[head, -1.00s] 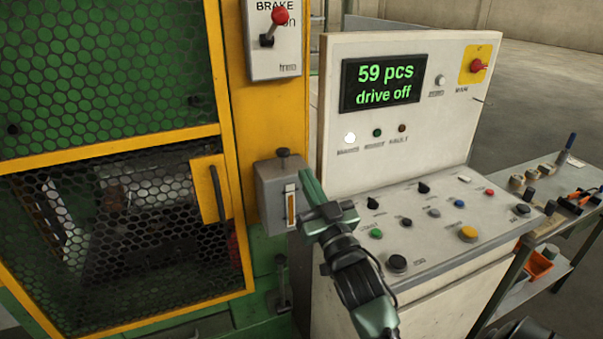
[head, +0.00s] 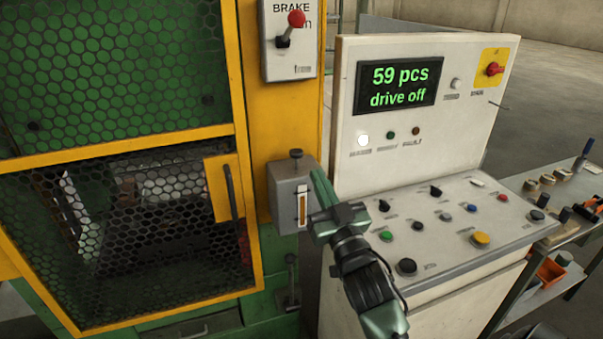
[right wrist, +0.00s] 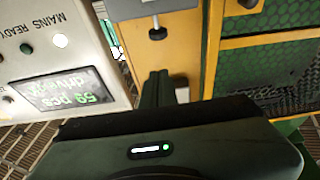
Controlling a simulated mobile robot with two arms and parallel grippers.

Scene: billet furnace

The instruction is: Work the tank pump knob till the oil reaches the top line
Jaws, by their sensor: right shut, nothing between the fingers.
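The oil tank (head: 283,196) is a small grey box on the yellow machine post. Its dark pump knob (head: 296,153) stands on top, upright, with nothing on it. A narrow sight gauge (head: 303,206) on the tank front shows amber oil over much of its height; its lines are too small to read. My right gripper (head: 317,174) is shut and empty, its fingertips just right of the tank and below knob height. In the right wrist view the picture is upside down: the knob (right wrist: 157,33) appears beyond my closed fingers (right wrist: 157,76), apart from them. My left gripper is not in view.
The control panel (head: 440,150) with display and buttons stands close to the right of my gripper. A brake switch box (head: 290,60) is above the tank. The mesh guard door (head: 130,240) is at the left. A side table (head: 560,185) holds small parts.

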